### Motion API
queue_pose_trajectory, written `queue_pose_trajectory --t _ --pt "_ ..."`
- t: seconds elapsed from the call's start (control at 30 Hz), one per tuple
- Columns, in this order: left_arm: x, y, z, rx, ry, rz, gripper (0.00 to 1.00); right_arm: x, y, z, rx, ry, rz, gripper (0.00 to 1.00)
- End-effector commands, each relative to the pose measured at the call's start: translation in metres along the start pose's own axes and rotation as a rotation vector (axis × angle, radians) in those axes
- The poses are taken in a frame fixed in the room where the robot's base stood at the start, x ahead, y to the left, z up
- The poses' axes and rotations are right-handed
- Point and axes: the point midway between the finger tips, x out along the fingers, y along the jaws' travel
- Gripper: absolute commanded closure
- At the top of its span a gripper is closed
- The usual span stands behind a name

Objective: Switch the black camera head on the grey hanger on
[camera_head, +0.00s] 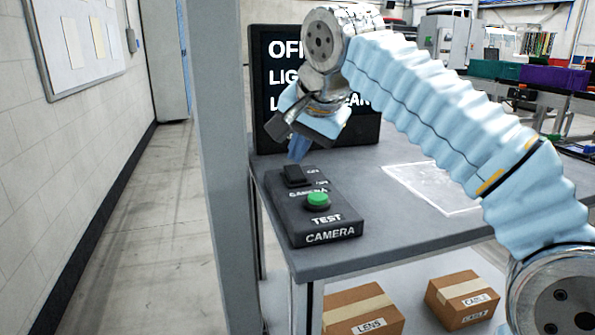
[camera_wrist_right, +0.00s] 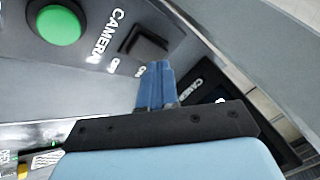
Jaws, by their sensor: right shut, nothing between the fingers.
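The black control box marked CAMERA (camera_head: 330,237) sits on the near left corner of the grey table. Its black rocker switch (camera_head: 294,176) has ON/OFF lettering beside it; the switch also shows in the right wrist view (camera_wrist_right: 146,43). A green TEST button (camera_head: 317,201) is nearer on the box. My right gripper (camera_head: 299,150) is shut and empty, its blue fingertips pointing down just behind the switch. In the right wrist view the fingertips (camera_wrist_right: 156,68) are close to the switch's edge; I cannot tell whether they touch. I cannot make out the camera head. My left gripper is out of view.
A black screen (camera_head: 270,90) with white text, partly hidden by my right arm, stands behind the box; its first line starts OFF. A grey post (camera_head: 222,200) stands left of the table (camera_head: 410,215). A white sheet (camera_head: 435,187) lies right. Cardboard boxes (camera_head: 365,312) sit below.

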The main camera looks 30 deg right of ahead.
Motion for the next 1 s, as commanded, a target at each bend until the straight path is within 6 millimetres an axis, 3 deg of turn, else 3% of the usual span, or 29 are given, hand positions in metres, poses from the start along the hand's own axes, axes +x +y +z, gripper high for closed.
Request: queue_pose_trajectory --t 0.37,0.6,1.0 --pt "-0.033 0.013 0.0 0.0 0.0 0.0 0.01 -0.023 -0.016 -0.016 0.0 -0.001 0.001 1.0" --pt "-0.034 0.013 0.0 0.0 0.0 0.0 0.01 -0.034 -0.025 -0.025 0.0 -0.001 0.0 1.0" --pt "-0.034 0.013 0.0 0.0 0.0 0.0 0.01 -0.035 -0.025 -0.025 0.0 0.0 0.0 1.0"
